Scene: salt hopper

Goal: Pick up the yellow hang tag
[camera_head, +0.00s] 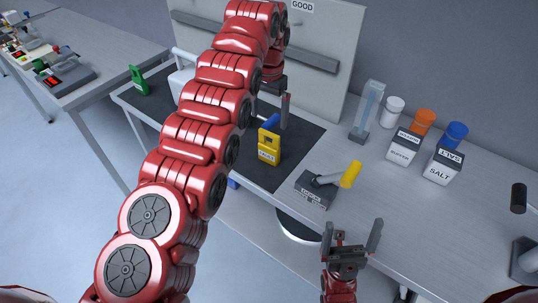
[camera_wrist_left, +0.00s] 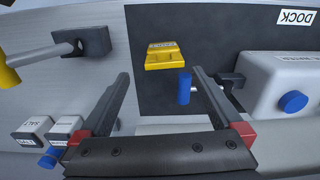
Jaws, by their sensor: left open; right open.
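A blue cylindrical grip (camera_wrist_left: 185,88) is beside one finger, close to the tag. My right gripper (camera_head: 351,232) is open and empty at the table's front, away from the tag.
A white box (camera_wrist_left: 285,85) with a blue knob stands near the left gripper. A yellow-handled lever on a grey block (camera_head: 317,190) is right of the mat. Salt and other containers (camera_head: 441,166) stand at the right.

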